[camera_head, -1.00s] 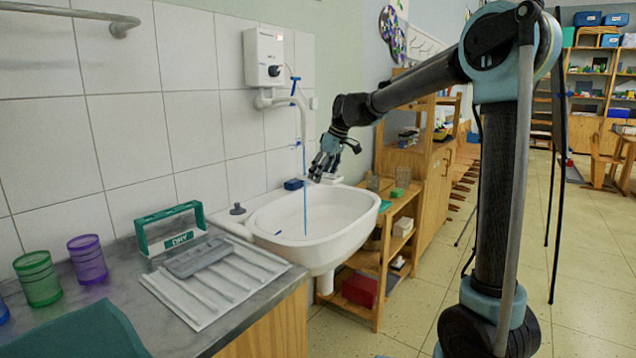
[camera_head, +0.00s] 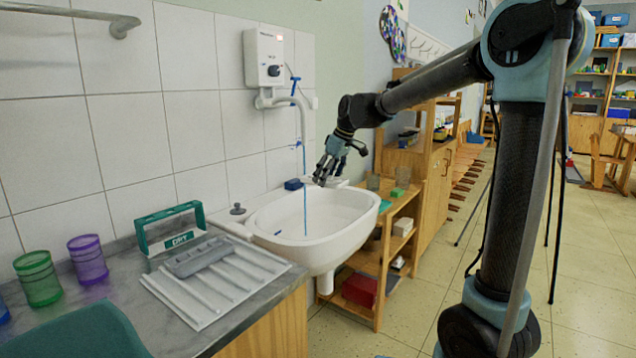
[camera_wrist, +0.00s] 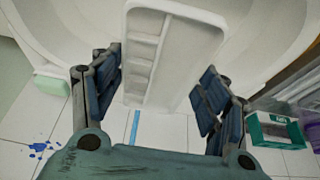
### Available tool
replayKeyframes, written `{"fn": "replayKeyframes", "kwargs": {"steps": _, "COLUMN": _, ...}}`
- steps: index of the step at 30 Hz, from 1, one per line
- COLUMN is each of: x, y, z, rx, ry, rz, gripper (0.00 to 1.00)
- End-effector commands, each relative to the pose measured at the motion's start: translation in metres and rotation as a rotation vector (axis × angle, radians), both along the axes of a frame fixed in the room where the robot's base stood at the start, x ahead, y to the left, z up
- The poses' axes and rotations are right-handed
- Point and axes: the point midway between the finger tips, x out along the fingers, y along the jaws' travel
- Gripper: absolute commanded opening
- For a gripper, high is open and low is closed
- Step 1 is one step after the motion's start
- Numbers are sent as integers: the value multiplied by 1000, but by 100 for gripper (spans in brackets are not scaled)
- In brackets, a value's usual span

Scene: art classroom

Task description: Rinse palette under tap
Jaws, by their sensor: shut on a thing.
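A white palette (camera_wrist: 172,50) with a row of small wells lies between the fingers of my gripper (camera_wrist: 160,100) in the wrist view. My gripper is shut on it. In the head view my gripper (camera_head: 328,178) hangs over the right rear rim of the white sink (camera_head: 345,240), and the palette is hard to make out there. The white tap spout (camera_head: 302,112) with a blue lever (camera_head: 294,84) comes from a wall heater (camera_head: 265,57). A thin blue water stream (camera_head: 304,190) falls into the basin, left of and apart from my gripper.
Left of the sink, a grey counter (camera_head: 215,336) carries a green DRY rack (camera_head: 143,236), a white ribbed drying tray (camera_head: 192,314), and purple (camera_head: 88,260) and green (camera_head: 40,280) cups. A wooden shelf (camera_head: 366,310) stands right of the sink.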

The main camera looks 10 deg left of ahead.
Motion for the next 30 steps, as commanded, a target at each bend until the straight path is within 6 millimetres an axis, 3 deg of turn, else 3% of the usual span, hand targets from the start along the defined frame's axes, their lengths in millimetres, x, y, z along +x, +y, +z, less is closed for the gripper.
{"fn": "replayKeyframes", "kwargs": {"steps": 15, "x": -28, "y": -17, "z": 0, "rx": 0, "ry": 0, "rz": 0, "gripper": 44}}
{"fn": "replayKeyframes", "kwargs": {"steps": 30, "x": -31, "y": -20, "z": 0, "rx": 0, "ry": 0, "rz": 0, "gripper": 44}}
